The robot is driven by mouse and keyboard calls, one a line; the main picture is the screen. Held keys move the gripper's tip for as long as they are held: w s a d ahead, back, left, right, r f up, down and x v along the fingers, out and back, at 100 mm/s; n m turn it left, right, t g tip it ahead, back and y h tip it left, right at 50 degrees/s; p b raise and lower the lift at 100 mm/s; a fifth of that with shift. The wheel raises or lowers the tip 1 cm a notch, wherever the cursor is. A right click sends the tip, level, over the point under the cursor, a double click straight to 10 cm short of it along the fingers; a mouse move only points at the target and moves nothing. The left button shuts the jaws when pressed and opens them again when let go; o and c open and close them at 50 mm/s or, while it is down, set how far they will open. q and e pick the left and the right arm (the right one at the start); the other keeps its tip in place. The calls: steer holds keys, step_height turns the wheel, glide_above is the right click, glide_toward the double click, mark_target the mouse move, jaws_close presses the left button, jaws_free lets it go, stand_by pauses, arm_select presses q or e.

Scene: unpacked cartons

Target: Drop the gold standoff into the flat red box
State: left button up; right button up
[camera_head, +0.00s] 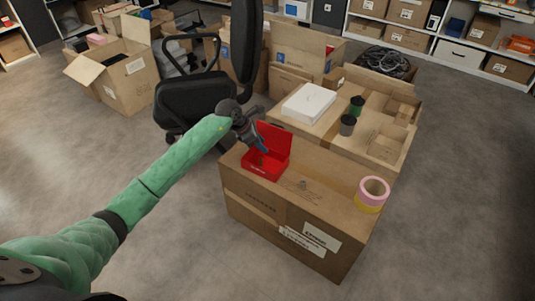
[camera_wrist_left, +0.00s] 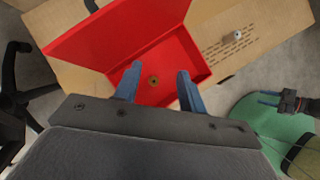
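The flat red box (camera_head: 264,164) sits on a large carton, its lid (camera_head: 275,139) standing open at the back. In the left wrist view the box's floor (camera_wrist_left: 167,62) lies under my left gripper (camera_wrist_left: 158,87). The gripper's blue fingers are apart. The gold standoff (camera_wrist_left: 153,80) shows as a small ring between the fingers, over the box floor; they do not appear to touch it. I cannot tell whether it rests on the floor. In the head view my left gripper (camera_head: 262,146) points down at the box.
A small metal part (camera_wrist_left: 237,36) stands on the carton (camera_head: 325,195) beside the box. A roll of pink and yellow tape (camera_head: 372,194) is at the carton's right end. Behind are another carton with a white box (camera_head: 309,102) and an office chair (camera_head: 195,100).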

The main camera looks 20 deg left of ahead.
arm_select(q)
steer(key=v, duration=0.7)
steer(key=shift+a+r, duration=0.2)
steer(key=shift+r, duration=0.1)
steer(key=shift+s, duration=0.1)
